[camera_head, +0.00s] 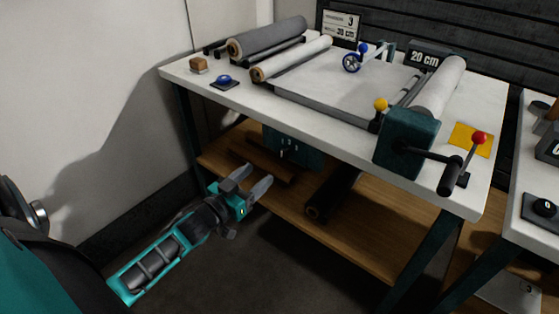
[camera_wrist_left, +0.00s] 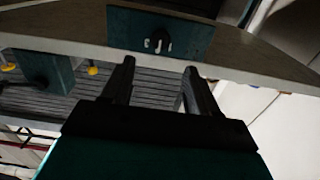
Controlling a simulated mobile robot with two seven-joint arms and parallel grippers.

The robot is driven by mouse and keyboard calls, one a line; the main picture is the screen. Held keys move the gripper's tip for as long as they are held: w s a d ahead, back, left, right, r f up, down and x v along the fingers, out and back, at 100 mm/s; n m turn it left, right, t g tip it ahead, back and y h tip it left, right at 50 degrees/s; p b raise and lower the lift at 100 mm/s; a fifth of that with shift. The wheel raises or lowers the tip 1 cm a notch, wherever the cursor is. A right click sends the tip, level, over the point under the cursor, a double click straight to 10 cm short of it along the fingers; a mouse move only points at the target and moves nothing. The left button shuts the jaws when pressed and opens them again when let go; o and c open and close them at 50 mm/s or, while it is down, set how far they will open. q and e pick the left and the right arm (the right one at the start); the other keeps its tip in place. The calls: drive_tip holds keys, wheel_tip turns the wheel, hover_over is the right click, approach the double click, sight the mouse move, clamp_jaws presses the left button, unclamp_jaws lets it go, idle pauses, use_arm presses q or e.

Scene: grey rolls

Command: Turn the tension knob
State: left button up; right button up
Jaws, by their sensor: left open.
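A teal panel (camera_head: 294,157) with small white marks hangs under the front edge of the white table. In the left wrist view the teal panel (camera_wrist_left: 190,40) is straight ahead, with a dark knob (camera_wrist_left: 158,42) among the white marks at its middle. My left gripper (camera_head: 251,180) is open and empty, in front of and below the panel, apart from it. In the left wrist view its two fingers (camera_wrist_left: 160,68) stand spread, pointing towards the knob. The knob's exact setting is too small to tell. My right gripper is in neither view.
The white table (camera_head: 190,72) carries several rolls, a blue button (camera_head: 224,80) and a teal crank housing (camera_head: 405,142). The crank handle (camera_head: 451,176) juts out at the right front. A wooden shelf (camera_head: 340,235) with a dark roll (camera_head: 331,194) lies below. Open floor lies in front.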

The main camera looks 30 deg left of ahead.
sight(282, 156)
use_arm(q)
drive_tip(key=w, duration=0.3)
drive_tip(key=w+b, duration=0.1)
drive_tip(key=w, duration=0.5)
drive_tip(key=shift+w+d+b, duration=0.15)
drive_tip(key=shift+d+b, duration=0.2)
drive_tip(key=shift+b, duration=0.05)
drive_tip(key=shift+c, duration=0.3)
drive_tip(key=c, duration=0.9)
